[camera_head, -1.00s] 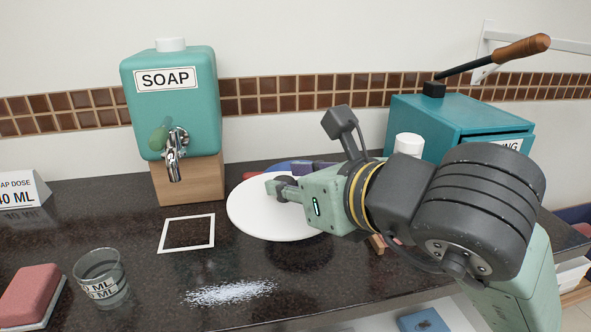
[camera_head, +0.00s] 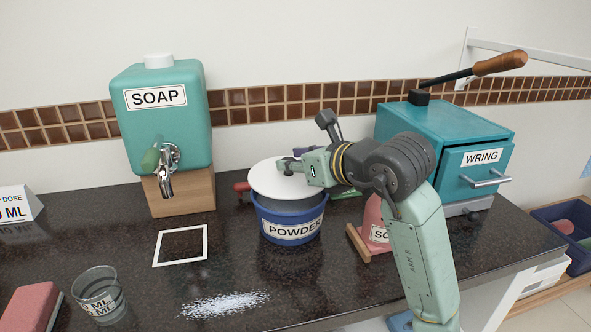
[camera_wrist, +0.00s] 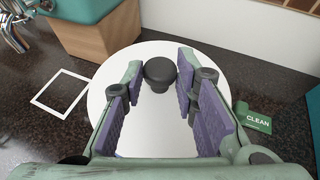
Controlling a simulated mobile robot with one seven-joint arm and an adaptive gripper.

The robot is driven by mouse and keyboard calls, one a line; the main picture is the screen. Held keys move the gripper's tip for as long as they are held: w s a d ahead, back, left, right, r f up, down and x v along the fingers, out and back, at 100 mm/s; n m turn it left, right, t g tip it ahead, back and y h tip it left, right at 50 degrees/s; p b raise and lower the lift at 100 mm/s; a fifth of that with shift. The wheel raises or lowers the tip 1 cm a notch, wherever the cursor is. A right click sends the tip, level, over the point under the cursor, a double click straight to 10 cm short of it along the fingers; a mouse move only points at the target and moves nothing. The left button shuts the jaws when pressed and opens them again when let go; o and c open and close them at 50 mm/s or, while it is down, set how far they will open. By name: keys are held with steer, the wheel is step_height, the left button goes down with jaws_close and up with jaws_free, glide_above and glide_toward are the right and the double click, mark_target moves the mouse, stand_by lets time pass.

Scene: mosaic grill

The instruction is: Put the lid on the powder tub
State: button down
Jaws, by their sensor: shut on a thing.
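The round white lid (camera_head: 274,187) is over the blue powder tub (camera_head: 290,229), which stands on the dark counter. My gripper (camera_head: 288,165) is shut on the lid's dark knob. In the wrist view, the knob (camera_wrist: 160,70) shows between the purple finger pads and the white lid (camera_wrist: 106,100) spreads below. The lid hides most of the tub's mouth and sits slightly toward the back left. The tub's front wall and label face the head camera. I cannot tell whether the lid touches the rim.
The soap dispenser (camera_head: 160,115) on its wooden block stands left, with a white square outline (camera_head: 181,245) before it. Spilled powder (camera_head: 224,304) and a glass (camera_head: 98,294) are in front. A pink soap bottle (camera_head: 374,222) and the teal wringer (camera_head: 445,135) are right.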

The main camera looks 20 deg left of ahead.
mark_target(291, 175)
steer(key=shift+f, duration=1.35)
steer(key=shift+f, duration=0.25)
steer(key=c, duration=1.3)
jaws_free()
steer(key=shift+r, duration=0.1)
steer(key=shift+r+p, duration=0.25)
steer(key=shift+p, duration=0.05)
steer(key=shift+s+d, duration=0.25)
steer(key=shift+d, duration=0.1)
steer(key=b+v, duration=0.2)
steer(key=v, duration=0.9)
steer(key=shift+s, duration=0.15)
